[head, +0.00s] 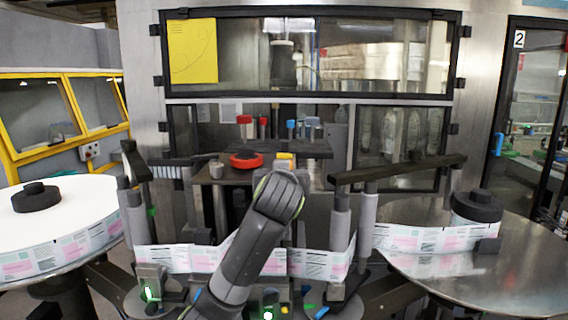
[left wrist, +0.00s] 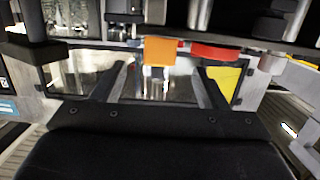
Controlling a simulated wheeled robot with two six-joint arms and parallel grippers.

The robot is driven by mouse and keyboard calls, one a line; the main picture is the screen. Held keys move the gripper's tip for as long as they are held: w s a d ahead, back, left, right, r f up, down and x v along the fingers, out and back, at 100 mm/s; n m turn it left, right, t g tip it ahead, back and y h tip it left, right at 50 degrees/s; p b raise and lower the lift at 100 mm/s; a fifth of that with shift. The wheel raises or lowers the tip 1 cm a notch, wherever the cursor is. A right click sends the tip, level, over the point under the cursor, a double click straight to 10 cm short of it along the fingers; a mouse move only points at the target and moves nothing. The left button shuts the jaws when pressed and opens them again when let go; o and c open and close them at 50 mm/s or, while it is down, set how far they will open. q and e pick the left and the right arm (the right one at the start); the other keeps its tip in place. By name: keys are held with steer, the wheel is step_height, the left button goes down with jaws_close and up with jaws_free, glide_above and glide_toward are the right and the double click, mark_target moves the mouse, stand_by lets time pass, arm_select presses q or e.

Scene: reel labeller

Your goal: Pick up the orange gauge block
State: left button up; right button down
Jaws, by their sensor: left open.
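The orange gauge block (head: 284,156) sits at the machine's middle, just right of a red ring (head: 246,160); its lower part is hidden behind my arm in the head view. In the left wrist view, which looks upside down, the orange block (left wrist: 160,51) shows near the top centre, with the red ring (left wrist: 214,51) beside it. My left gripper (left wrist: 160,68) is open and empty. Its fingers point toward the block, which appears between and beyond the fingertips. In the head view my left arm hides the gripper. My right gripper is in neither view.
A dark horizontal bar (head: 400,172) on a post spans the right, and another post stands left. A label web (head: 310,264) runs low across the front.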

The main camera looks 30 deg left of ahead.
arm_select(q)
steer(key=p+x, duration=0.1)
steer(key=x, duration=0.4)
steer(key=shift+w+a+f, duration=0.1)
steer(key=shift+w, duration=0.05)
steer(key=shift+w+a+p, duration=0.15)
steer(key=shift+w+p, duration=0.05)
steer(key=shift+p, duration=0.3)
steer(key=p+x, duration=0.2)
steer(key=x, duration=0.1)
steer(key=shift+w+a+r, duration=0.1)
steer(key=shift+a+r, duration=0.05)
steer(key=shift+r, duration=0.1)
steer(key=shift+w+a+f+p, duration=0.2)
steer(key=shift+w+a+p, duration=0.1)
steer(key=shift+w, duration=0.3)
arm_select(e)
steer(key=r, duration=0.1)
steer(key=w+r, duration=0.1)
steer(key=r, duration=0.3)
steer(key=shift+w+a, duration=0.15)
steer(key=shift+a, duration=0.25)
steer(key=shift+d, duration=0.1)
